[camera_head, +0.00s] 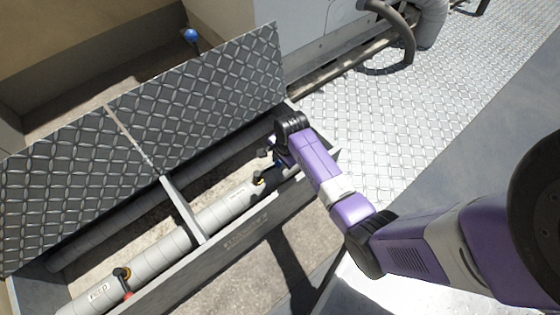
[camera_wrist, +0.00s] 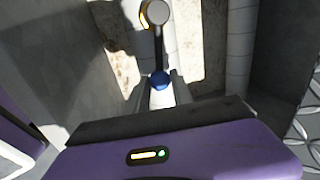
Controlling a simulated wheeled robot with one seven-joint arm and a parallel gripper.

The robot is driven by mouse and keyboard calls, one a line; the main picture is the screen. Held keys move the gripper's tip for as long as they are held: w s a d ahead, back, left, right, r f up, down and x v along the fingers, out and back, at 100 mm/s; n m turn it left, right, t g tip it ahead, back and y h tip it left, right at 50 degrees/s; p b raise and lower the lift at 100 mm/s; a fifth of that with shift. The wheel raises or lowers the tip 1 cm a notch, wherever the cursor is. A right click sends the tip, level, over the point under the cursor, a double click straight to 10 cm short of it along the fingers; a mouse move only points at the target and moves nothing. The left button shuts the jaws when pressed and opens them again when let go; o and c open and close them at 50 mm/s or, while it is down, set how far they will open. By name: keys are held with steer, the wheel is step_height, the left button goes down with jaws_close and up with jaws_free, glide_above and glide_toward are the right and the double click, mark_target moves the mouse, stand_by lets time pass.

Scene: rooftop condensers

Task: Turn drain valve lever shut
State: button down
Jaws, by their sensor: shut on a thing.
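The drain valve lever (camera_wrist: 158,48) is a dark bar running from a round grey hub (camera_wrist: 157,12) with a yellow edge to a blue knob (camera_wrist: 160,80). In the wrist view my gripper (camera_wrist: 161,88) is shut on the lever at its blue-knob end, with one finger on each side. In the head view my gripper (camera_head: 277,155) reaches down into the right part of an open trench, over the light grey pipe. The black valve body (camera_head: 258,178) with a yellow part shows on that pipe; my gripper and arm largely hide the lever.
A hinged tread-plate cover (camera_head: 215,85) stands open behind the trench. A crossbar (camera_head: 182,208) divides the trench. A red-handled valve (camera_head: 123,280) sits on the left pipe section. The trench's front wall (camera_head: 240,240) is close to my arm. Metal tread flooring (camera_head: 450,90) lies clear at right.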

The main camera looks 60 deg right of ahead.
stand_by(0.4)
steer(key=shift+s+a+r+m+p, duration=0.25)
steer(key=shift+s+m+p, duration=0.3)
steer(key=shift+p, duration=0.65)
steer(key=shift+s+a+m+p, duration=0.25)
steer(key=shift+a+m+p, duration=0.15)
steer(key=shift+m+p, duration=0.45)
steer(key=shift+s+a+f+m+g+h+p, duration=0.2)
steer(key=shift+s+a+m+p, duration=0.25)
steer(key=shift+m+p, duration=0.4)
steer(key=shift+s+a+f+m+g+h+p, duration=0.1)
steer(key=shift+s+a+m+h+p, duration=0.25)
steer(key=shift+m+p, duration=0.45)
steer(key=c, duration=1.1)
jaws_free()
